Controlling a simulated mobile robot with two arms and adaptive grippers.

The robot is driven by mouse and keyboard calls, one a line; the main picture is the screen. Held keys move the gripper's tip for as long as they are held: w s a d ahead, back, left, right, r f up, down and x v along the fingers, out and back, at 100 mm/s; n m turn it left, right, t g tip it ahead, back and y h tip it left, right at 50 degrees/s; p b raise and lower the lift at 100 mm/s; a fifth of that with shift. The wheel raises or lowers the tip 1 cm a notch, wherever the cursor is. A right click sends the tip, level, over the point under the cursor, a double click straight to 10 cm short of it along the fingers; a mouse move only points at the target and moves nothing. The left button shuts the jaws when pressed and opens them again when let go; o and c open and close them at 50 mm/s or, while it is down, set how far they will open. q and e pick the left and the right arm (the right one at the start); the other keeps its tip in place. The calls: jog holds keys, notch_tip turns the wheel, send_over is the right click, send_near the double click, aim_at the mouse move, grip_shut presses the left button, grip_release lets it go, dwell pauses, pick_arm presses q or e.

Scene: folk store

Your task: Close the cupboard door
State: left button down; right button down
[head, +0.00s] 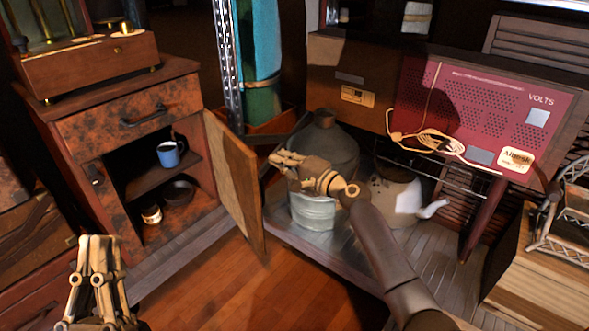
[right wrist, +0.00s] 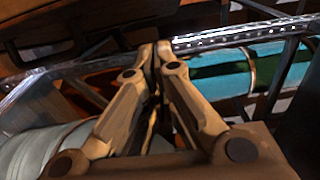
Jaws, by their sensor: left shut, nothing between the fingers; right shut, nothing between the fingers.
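The wooden cupboard (head: 122,100) stands at the left with a drawer on top and an open compartment below. Its door (head: 234,180) is hinged at the right side of the opening and stands open, swung out toward me. My right gripper (head: 276,158) is shut and empty, to the right of the door and apart from it in the picture, above the low metal shelf. It also shows shut in the right wrist view (right wrist: 162,48). My left gripper (head: 98,240) is shut and empty, low at the left in front of the cupboard.
A blue mug (head: 170,154) stands on the cupboard's inner shelf; a dark bowl (head: 179,192) and small jar (head: 151,213) sit below. A large jug (head: 325,145), a pale tub (head: 318,212) and a kettle (head: 395,200) are at the right. The wooden floor (head: 240,290) before the door is clear.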

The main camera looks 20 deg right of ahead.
pick_arm(q)
jog(key=shift+w+f+g+p, duration=0.35)
jog(key=shift+w+f+g, duration=0.25)
jog(key=shift+f, duration=0.15)
pick_arm(e)
jog(key=a, duration=0.4)
jog(key=shift+s, duration=0.4)
